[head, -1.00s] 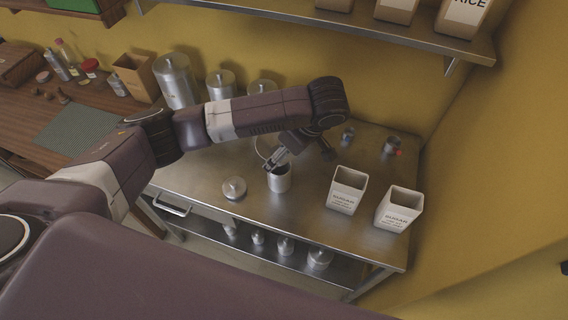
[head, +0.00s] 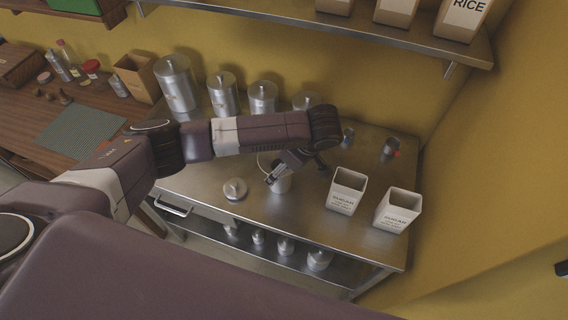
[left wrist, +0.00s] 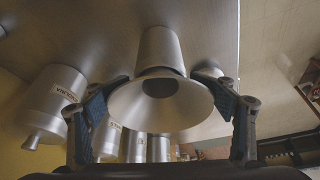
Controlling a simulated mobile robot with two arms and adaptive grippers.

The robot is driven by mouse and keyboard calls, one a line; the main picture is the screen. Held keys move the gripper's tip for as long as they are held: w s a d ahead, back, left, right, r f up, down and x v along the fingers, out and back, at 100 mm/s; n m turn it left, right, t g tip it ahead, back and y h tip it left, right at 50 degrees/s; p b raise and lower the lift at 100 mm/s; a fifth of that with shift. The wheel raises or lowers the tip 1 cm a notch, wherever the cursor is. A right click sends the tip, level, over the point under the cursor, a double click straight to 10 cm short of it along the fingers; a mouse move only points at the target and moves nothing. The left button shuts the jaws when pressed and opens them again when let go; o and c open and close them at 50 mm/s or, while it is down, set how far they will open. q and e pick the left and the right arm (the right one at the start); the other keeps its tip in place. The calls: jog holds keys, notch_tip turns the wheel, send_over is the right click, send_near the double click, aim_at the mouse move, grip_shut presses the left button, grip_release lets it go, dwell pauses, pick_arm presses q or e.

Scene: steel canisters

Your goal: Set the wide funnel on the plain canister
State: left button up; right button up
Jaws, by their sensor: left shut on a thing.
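The wide funnel (left wrist: 160,112) is a grey metal cone, seen in the left wrist view with its dark hole facing the camera. My left gripper (left wrist: 168,122) is shut on it, with a blue-padded finger at each side. The plain canister (left wrist: 158,50) shows just beyond the funnel. I cannot tell whether the two touch. In the head view the open canister (head: 281,184) stands on the steel table, and my left gripper (head: 277,174) is over it, hiding part of its top. The funnel is hard to make out there. My right gripper is not in view.
A round lid (head: 235,189) lies left of the canister on the steel table (head: 300,225). Two white sugar boxes (head: 346,190) (head: 397,210) stand to the right. Several lidded canisters (head: 222,95) line the wall. A shelf (head: 330,35) overhangs the back.

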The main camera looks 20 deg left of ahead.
pick_arm(q)
jog(key=shift+f, duration=0.15)
jog(key=o, duration=1.3)
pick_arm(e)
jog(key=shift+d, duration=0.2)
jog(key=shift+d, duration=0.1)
pick_arm(q)
jog(key=b+v, duration=0.1)
jog(key=v, duration=0.3)
jog(key=shift+r, duration=0.4)
jog(key=shift+p+v, duration=0.65)
jog(key=shift+v, duration=3.6)
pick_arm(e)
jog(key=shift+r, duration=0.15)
